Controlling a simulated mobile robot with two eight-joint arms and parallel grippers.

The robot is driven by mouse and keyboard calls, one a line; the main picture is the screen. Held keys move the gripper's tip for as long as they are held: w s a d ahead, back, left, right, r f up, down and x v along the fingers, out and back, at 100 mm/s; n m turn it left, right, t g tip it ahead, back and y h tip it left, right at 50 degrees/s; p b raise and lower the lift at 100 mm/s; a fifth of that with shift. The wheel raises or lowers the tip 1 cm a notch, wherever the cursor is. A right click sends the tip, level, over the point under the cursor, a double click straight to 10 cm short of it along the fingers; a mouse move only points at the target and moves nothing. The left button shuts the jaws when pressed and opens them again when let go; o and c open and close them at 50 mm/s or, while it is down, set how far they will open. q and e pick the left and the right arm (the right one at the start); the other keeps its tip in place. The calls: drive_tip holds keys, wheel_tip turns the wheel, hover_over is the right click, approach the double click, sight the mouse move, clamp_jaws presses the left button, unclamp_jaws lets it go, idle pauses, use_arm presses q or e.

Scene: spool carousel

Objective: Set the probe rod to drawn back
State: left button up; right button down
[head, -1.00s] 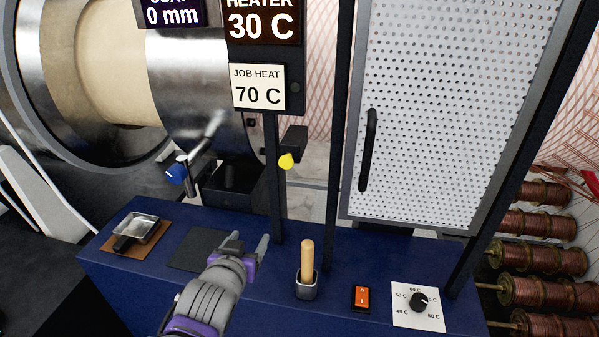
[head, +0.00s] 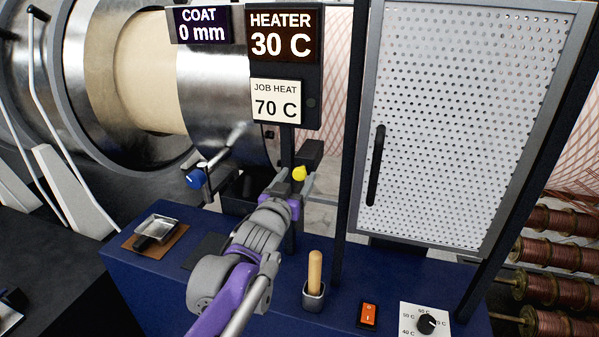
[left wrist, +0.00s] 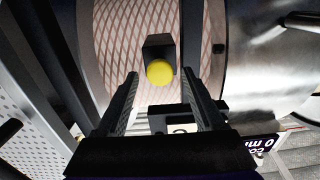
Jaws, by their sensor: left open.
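A yellow round knob (head: 299,173) sits at the front of a dark block (head: 311,152) beside the display post. It looks like the end of the probe rod; the rod itself is not clearly visible. In the left wrist view the knob (left wrist: 160,72) shows in front of the dark block (left wrist: 159,47). My left gripper (head: 294,182) is open, its fingers pointing at the knob. In the left wrist view the fingers (left wrist: 161,80) appear on either side of the knob's line, with nothing held. Whether the tips reach the knob I cannot tell. My right gripper is not in view.
The display post (head: 288,145) stands close left of the knob. A blue-knobbed lever (head: 194,179) is farther left. The blue bench (head: 400,275) bears a wooden-handled lever (head: 314,272), an orange switch (head: 368,314) and a dial (head: 426,323). A perforated door (head: 450,120) is at right.

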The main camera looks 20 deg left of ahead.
use_arm(q)
drive_tip(key=shift+w, duration=1.25)
clamp_jaws()
idle(0.5)
